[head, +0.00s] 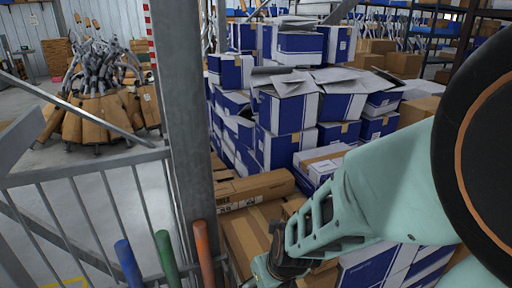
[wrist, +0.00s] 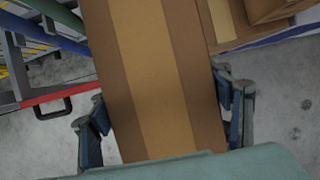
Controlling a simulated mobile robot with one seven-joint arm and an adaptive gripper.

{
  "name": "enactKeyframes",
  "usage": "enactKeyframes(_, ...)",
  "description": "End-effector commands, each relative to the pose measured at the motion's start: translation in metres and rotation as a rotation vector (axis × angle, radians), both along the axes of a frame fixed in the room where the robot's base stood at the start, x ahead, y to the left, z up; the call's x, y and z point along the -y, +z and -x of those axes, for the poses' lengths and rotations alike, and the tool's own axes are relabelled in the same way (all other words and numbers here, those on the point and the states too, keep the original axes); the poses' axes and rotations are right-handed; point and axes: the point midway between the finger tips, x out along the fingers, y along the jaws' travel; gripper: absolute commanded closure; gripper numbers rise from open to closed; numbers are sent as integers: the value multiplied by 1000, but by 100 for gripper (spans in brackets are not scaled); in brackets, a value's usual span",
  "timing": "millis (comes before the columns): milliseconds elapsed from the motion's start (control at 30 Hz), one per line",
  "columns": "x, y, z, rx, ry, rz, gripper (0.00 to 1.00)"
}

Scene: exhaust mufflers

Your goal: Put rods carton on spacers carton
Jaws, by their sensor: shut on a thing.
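My gripper (wrist: 166,108) is closed around a long brown carton (wrist: 155,70) with a lighter tape strip along its top, one finger on each side. In the head view my gripper (head: 272,270) is low in the picture, partly hidden by my own arm, over brown cardboard (head: 245,236). I take the held carton to be the rods carton, but no name can be read on it. Another long brown carton (head: 255,188) with dark marks lies crosswise just beyond. I cannot tell which box is the spacers carton.
A tall pile of blue and white boxes (head: 290,105) stands behind. A grey post (head: 185,110) and railing (head: 90,180) are at left, with blue, green and red handles (head: 205,250) close by. In the wrist view, another carton (wrist: 232,22) is at upper right, with bare floor (wrist: 285,105) below.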

Motion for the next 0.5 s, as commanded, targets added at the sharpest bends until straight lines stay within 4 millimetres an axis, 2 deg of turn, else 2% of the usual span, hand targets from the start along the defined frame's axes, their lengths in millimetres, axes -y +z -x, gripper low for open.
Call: enactKeyframes(500, 10, 8, -10, 2, 201, 0, 86)
